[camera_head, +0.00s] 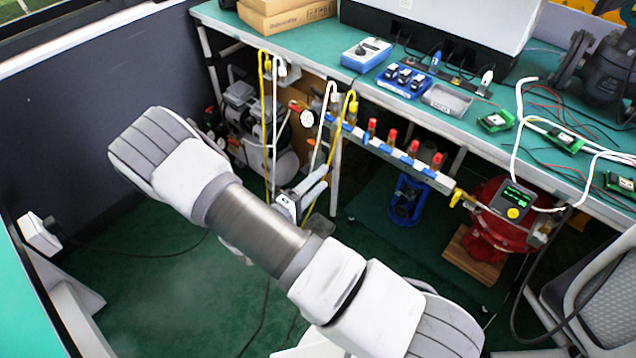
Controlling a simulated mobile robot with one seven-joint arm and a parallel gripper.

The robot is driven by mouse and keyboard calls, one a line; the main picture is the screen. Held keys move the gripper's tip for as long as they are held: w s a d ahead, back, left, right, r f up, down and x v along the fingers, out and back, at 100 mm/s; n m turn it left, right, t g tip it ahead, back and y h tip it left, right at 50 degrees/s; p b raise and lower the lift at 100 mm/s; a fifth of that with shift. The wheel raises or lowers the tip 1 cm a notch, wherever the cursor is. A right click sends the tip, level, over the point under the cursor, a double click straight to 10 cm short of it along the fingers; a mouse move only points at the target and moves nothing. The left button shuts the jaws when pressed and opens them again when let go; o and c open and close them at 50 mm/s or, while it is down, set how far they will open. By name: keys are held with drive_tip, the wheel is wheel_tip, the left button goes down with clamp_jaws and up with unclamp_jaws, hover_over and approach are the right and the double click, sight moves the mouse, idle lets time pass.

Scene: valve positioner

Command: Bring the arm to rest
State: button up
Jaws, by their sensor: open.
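My arm crosses the lower middle of the head view, with white joints and a bare metal tube. My gripper (316,182) shows just past the metal tube, small and partly hidden behind my arm. Its grey fingers point up and right towards the front of the workbench (455,115). It is open, and I see nothing held between the fingers. It appears below the hanging yellow and white hoses (328,115); I cannot tell the exact gap to them.
A manifold rail with red-topped valves (390,150) runs along the bench front. A red device with a small display (505,215) stands at right on a wooden block. A compressor (250,125) sits under the bench. A mesh chair (600,290) is at lower right. Green floor is open at left.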

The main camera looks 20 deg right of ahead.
idle(0.4)
drive_tip(key=s+d+r+m+g+y, duration=0.35)
drive_tip(key=s+r+g, duration=0.3)
drive_tip(key=r, duration=0.35)
drive_tip(key=s+d+r+m+g+y, duration=0.2)
drive_tip(key=s+r+m+g+y, duration=0.25)
drive_tip(key=s+r, duration=0.45)
drive_tip(key=s+a+r+n+t+y, duration=0.1)
drive_tip(key=s+a+r+t+y, duration=0.15)
drive_tip(key=r, duration=0.25)
drive_tip(key=s+a+r+t+y, duration=0.2)
drive_tip(key=a+r+t+y, duration=0.15)
drive_tip(key=r, duration=0.25)
wheel_tip(320, 180, up, 16)
drive_tip(key=p, duration=1.6)
drive_tip(key=shift+s+d+y+p, duration=0.15)
drive_tip(key=shift+d+y+p, duration=0.05)
drive_tip(key=shift+y+p, duration=0.2)
clamp_jaws()
